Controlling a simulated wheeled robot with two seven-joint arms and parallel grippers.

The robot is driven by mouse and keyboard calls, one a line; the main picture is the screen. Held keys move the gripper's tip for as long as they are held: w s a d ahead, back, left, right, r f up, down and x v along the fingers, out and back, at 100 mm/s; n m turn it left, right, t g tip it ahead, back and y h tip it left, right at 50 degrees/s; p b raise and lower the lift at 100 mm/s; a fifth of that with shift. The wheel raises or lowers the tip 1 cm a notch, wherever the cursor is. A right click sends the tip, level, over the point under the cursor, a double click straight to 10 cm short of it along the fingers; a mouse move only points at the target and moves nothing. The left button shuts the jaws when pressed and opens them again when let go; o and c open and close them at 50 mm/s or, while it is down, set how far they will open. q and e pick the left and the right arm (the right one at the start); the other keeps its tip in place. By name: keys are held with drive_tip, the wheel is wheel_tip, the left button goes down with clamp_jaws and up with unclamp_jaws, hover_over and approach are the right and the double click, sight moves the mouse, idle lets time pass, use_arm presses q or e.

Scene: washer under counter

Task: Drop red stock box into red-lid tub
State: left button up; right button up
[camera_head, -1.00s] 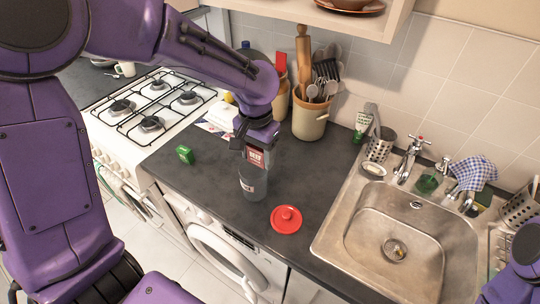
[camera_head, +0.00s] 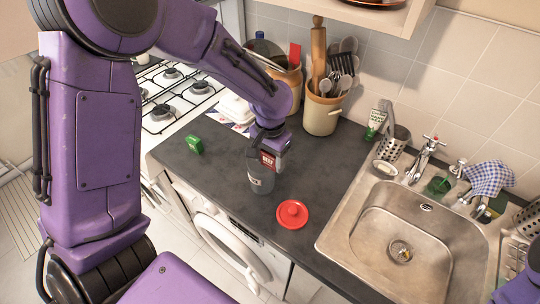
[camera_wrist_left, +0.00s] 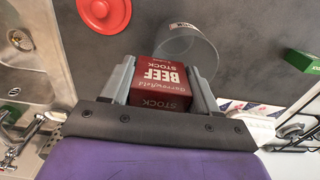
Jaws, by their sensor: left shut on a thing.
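The red stock box (camera_head: 268,160), printed "BEEF STOCK", is held between the fingers of my left gripper (camera_head: 271,152). The box also shows in the left wrist view (camera_wrist_left: 163,83). The clear tub (camera_head: 261,182) stands open on the dark counter, below and just beside the box in the head view. In the left wrist view the tub (camera_wrist_left: 205,50) is partly hidden behind the box. I cannot tell whether the box is fully over its mouth. The red lid (camera_head: 292,213) lies flat on the counter, apart from the tub. My right gripper is not in view.
A small green box (camera_head: 195,144) lies on the counter to the left. A crock of utensils (camera_head: 321,112) stands behind, against the wall. The steel sink (camera_head: 340,240) is to the right, the hob (camera_head: 170,115) to the left. A washer (camera_head: 235,245) sits under the counter.

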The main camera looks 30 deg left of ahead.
use_arm(q)
drive_tip(key=shift+f, duration=0.1)
drive_tip(key=o, duration=1.1)
drive_tip(key=shift+s, duration=0.1)
wheel_tip(320, 180, up, 13)
drive_tip(key=shift+r+b, duration=0.1)
drive_tip(key=shift+b, duration=0.85)
drive_tip(key=shift+a, duration=0.1)
